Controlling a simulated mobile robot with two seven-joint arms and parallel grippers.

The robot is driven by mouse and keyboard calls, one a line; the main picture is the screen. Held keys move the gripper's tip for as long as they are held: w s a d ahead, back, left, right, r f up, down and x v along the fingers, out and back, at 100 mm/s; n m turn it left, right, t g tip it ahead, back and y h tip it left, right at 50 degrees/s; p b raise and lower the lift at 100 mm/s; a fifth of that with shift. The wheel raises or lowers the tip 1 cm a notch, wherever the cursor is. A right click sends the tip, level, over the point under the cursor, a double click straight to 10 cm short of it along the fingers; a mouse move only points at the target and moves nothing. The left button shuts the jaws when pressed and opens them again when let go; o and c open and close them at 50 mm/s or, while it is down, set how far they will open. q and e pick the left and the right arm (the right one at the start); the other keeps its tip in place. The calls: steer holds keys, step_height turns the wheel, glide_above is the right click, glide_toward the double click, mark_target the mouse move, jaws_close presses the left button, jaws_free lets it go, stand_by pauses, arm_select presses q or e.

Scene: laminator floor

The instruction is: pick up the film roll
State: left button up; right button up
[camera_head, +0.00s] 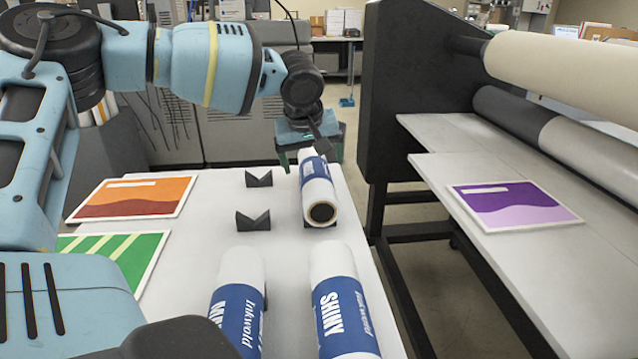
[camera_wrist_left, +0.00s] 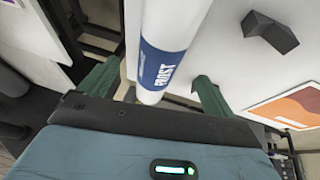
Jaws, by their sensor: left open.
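A white film roll with a blue label (camera_head: 318,193) lies lengthwise at the table's far right edge, its open brown core facing me. My left gripper (camera_head: 309,150) is over the far end of this roll. In the left wrist view the roll (camera_wrist_left: 172,25) runs between the two green fingers of the open left gripper (camera_wrist_left: 155,82). I cannot tell whether either finger touches it. Two more film rolls lie nearer: one at the left (camera_head: 238,300), partly hidden by my arm, and one marked SHINY (camera_head: 338,300). My right gripper is not in view.
Two empty dark V-shaped cradles (camera_head: 258,179) (camera_head: 253,221) stand left of the far roll. Orange (camera_head: 135,195) and green (camera_head: 125,255) prints lie on the white table's left side. The laminator (camera_head: 415,90), holding a purple print (camera_head: 510,203), stands right across a gap.

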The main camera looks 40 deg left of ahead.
mark_target(314, 171)
arm_select(q)
steer(key=shift+x, duration=1.05)
steer(key=shift+w+a+x, duration=0.1)
steer(key=shift+a+x, duration=0.1)
steer(key=shift+x, duration=1.2)
steer(key=shift+w+a+x, duration=0.1)
steer(key=shift+a+x, duration=0.1)
steer(key=shift+x, duration=1.2)
steer(key=shift+r, duration=0.15)
steer(key=c, duration=1.4)
